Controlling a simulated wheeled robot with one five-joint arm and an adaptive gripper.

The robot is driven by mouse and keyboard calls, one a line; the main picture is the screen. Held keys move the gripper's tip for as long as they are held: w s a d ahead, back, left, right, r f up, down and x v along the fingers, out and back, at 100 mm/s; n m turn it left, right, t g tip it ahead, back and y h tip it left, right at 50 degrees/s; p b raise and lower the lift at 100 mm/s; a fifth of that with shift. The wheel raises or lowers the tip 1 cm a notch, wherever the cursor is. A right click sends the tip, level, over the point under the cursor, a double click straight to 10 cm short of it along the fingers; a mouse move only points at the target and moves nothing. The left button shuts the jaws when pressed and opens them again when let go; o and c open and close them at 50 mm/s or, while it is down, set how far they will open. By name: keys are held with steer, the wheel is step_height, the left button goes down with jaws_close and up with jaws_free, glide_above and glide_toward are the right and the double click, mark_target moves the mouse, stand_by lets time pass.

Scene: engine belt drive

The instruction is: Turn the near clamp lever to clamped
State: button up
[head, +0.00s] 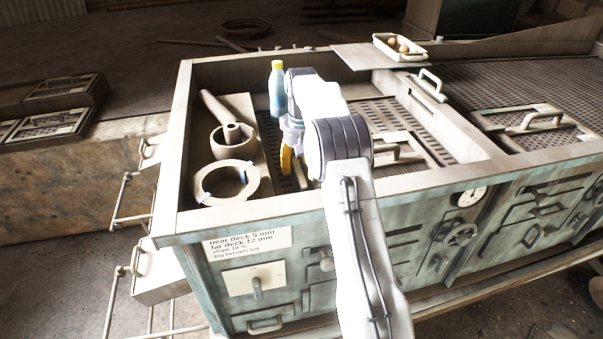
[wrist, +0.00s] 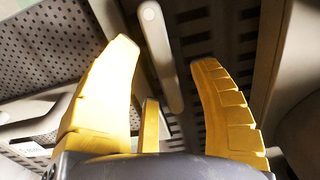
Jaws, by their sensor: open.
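My gripper (head: 288,163) points down inside the big frame of the machine in the head view, with its yellow fingers partly hidden by my arm. In the wrist view my gripper (wrist: 165,52) is open, its two yellow fingers apart. A pale bar with a round end, likely the near clamp lever (wrist: 161,55), shows between the fingertips. It runs from the top toward the palm over a slotted deck. I cannot tell whether a finger touches it. A short yellow piece stands between the finger bases.
A blue bottle with a yellow cap (head: 277,88) stands close left of my arm. A ring with blue tape (head: 226,182) and a round cup (head: 232,142) lie further left. The frame's near wall (head: 420,184) passes beneath my arm. A white tray (head: 399,47) sits at the back.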

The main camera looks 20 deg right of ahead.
steer(key=shift+f, duration=0.85)
jaws_close()
